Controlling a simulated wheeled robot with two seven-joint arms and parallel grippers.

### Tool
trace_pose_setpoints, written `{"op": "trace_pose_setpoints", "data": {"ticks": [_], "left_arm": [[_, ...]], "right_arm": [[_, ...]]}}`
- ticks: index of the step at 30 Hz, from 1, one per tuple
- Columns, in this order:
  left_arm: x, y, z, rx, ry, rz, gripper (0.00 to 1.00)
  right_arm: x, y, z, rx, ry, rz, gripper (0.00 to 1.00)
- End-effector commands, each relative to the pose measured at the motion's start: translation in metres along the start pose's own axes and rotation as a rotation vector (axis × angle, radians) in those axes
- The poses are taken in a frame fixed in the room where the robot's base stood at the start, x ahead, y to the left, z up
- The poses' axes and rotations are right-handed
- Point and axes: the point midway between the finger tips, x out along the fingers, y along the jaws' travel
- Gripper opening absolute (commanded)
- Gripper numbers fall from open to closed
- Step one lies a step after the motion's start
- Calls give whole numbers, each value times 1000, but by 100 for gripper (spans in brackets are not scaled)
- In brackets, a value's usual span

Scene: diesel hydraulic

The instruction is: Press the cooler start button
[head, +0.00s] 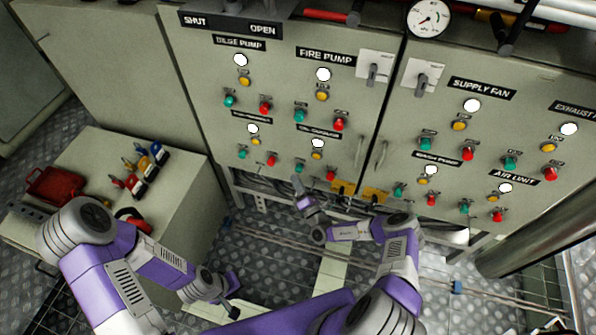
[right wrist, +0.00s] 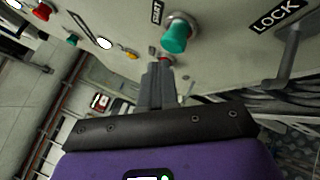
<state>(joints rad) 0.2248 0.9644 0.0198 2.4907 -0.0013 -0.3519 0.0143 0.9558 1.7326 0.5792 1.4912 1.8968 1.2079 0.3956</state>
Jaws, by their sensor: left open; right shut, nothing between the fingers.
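The small labels over the lower left panel groups (head: 252,118) and (head: 318,132) are too small to read surely, so I cannot tell which is the cooler. The right group of these has a green button (head: 301,167) and a red button (head: 330,175). My right gripper (head: 297,182) is shut and empty, just below that green button. In the right wrist view, the shut fingertips (right wrist: 160,68) are close below a green button (right wrist: 176,36) beside a START label; contact cannot be told. My left gripper (head: 234,296) is open, low over the floor, away from the panel.
More button groups, such as the fire pump (head: 322,96) and supply fan (head: 460,126), cover the cabinet. Lock handles (head: 381,155) stick out near the middle. A bench (head: 185,205) with padlocks and a red toolbox (head: 53,187) stands at left.

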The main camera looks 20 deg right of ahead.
Motion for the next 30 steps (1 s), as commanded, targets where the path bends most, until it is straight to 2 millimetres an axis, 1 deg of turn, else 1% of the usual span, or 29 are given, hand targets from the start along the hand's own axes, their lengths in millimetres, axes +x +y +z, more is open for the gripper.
{"op": "trace_pose_setpoints", "data": {"ticks": [8,17,30], "left_arm": [[0,0,0,0,0,0,43],[4,-2,0,0,0,0,43],[5,-2,0,0,0,0,43]], "right_arm": [[0,0,0,0,0,0,0],[6,-5,4,0,0,0,0],[7,-5,5,0,0,0,0]]}}
